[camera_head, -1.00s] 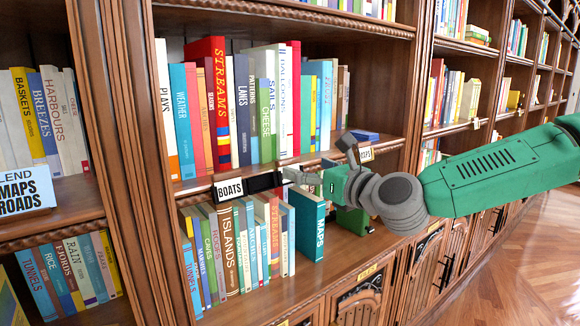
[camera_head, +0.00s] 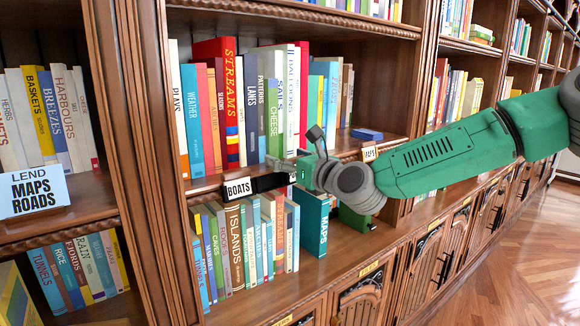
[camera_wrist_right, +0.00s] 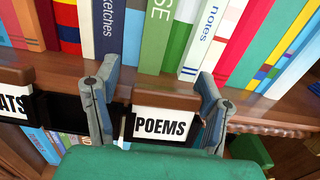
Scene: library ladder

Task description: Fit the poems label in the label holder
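The white poems label (camera_wrist_right: 163,126) shows in the right wrist view, its text upright, between the two fingers of my right gripper (camera_wrist_right: 156,90). In the head view my right gripper (camera_head: 288,172) is at the shelf edge, and the label is mostly hidden there. The dark label holder (camera_head: 267,183) runs along that edge, just right of the BOATS label (camera_head: 238,187); its dark slot (camera_wrist_right: 62,108) lies left of the poems label in the wrist view. I cannot tell whether label and holder touch. My left gripper is not in view.
Books stand close above the shelf edge, including the red STREAMS book (camera_head: 222,100). The teal MAPS book (camera_head: 312,222) stands below the gripper. A MAPS label (camera_head: 370,153) is further right. A LEND MAPS ROADS sign (camera_head: 35,192) stands at left.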

